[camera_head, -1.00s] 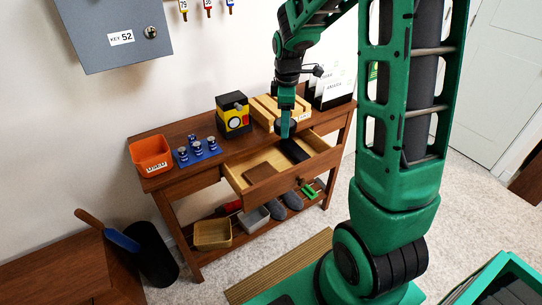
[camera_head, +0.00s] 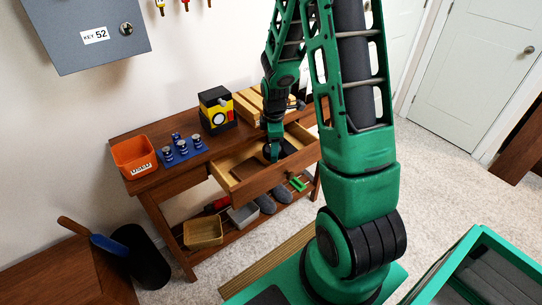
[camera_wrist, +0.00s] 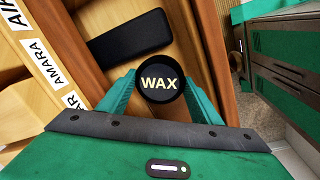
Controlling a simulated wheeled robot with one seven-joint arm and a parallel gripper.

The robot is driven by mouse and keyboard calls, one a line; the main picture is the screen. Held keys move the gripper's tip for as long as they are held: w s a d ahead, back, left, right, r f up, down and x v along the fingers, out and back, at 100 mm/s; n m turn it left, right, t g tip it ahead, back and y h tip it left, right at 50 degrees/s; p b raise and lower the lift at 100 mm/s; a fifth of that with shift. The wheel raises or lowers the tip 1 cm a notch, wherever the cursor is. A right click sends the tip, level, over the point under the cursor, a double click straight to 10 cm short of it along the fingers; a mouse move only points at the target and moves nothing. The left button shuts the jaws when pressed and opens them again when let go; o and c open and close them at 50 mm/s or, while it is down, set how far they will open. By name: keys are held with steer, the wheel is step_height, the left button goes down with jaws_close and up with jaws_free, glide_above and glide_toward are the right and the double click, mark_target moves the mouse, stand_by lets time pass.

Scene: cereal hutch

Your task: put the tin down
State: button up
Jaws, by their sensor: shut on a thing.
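The tin is round and black, with WAX in pale letters on its lid (camera_wrist: 160,83). In the wrist view my gripper (camera_wrist: 160,95) has a green finger on each side of it and is shut on it. The wooden drawer (camera_head: 239,183) of the hutch stands pulled open. In the head view my gripper (camera_head: 271,152) points down inside the drawer opening, with the tin at its tip mostly hidden. I cannot tell whether the tin touches the drawer floor.
A black flat case (camera_wrist: 130,38) lies in the drawer near the tin. The drawer's wooden wall (camera_wrist: 213,45) is close on the right in the wrist view. On the hutch top are an orange bin (camera_head: 134,157), a blue tray (camera_head: 178,159) and a yellow-black box (camera_head: 217,110).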

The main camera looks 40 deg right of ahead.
step_height(320, 180, down, 4)
steer(key=shift+f, duration=0.1)
stand_by(0.4)
steer(key=o, duration=0.9)
steer(key=r, duration=0.4)
steer(key=s+r, duration=0.1)
steer(key=r, duration=0.7)
steer(key=shift+s+a, duration=0.15)
steer(key=shift+a, duration=0.15)
steer(key=s+r+m, duration=0.4)
steer(key=s+m, duration=0.2)
steer(key=s, duration=0.3)
steer(key=s+a+r+m+g, duration=0.1)
steer(key=s+r+m, duration=0.3)
steer(key=s, duration=0.5)
steer(key=s+a+r+m, duration=0.1)
steer(key=s+r+m, duration=0.4)
steer(key=s+m, duration=0.3)
steer(key=shift+s+y, duration=0.4)
steer(key=shift+s, duration=0.3)
